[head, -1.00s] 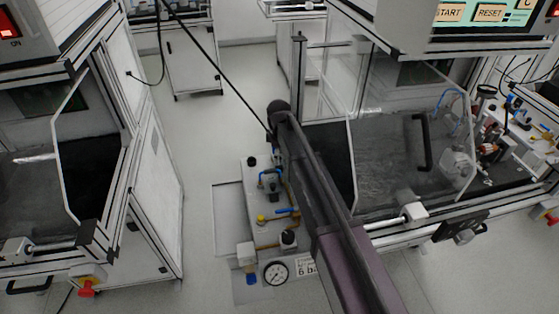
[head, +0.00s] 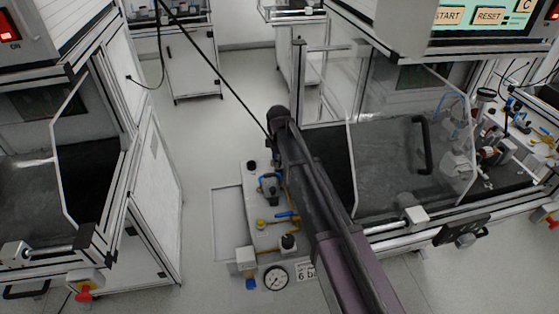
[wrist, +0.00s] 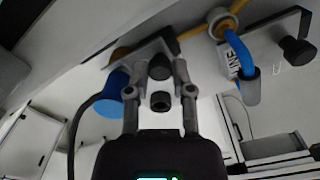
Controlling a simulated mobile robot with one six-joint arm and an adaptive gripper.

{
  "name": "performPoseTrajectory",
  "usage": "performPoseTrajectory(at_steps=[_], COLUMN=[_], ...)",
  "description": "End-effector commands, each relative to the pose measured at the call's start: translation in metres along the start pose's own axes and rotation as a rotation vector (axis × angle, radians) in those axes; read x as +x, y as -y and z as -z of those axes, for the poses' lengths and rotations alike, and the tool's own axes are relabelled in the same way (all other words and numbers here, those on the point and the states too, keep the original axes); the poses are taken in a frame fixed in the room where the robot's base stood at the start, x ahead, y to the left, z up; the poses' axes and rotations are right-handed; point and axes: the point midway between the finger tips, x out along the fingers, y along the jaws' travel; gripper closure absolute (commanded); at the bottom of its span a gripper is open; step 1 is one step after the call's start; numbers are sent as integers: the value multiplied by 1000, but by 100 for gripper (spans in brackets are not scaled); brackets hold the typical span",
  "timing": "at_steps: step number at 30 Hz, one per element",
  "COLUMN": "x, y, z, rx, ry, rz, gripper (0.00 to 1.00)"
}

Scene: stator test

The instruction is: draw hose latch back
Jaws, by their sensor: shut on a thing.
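In the wrist view, my gripper (wrist: 160,78) has its two grey fingers on either side of a small dark round piece (wrist: 159,66), which looks like the hose latch. The fingers are closed on it. A second dark, ring-like piece (wrist: 160,101) shows just below it, between the fingers. A grey bracket plate (wrist: 148,50) lies behind the fingertips. In the head view my arm covers part of the pneumatic panel (head: 225,200), and I cannot make out the grip there.
A blue knob (wrist: 116,93) is close to the left finger, with a black cable running down. A dark knob (wrist: 297,50) is at the right. The panel carries a gauge (head: 276,278). Machine cabinets stand on both sides; the aisle floor (head: 195,120) is clear.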

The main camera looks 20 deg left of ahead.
Motion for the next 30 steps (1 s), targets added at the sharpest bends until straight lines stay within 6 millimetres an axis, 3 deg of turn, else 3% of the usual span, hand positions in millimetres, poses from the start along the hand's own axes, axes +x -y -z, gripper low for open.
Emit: performPoseTrajectory(at_steps=[8, 17, 18, 21, 30], x=[0, 0, 0, 0, 0], y=[28, 29, 29, 29, 29], z=[-15, -16, -16, -16, -15], rx=[1, 1, 1, 1, 0], ry=[2, 3, 3, 3, 1], rz=[-1, 0, 0, 0, 0], gripper=[100, 100, 67, 37, 35])
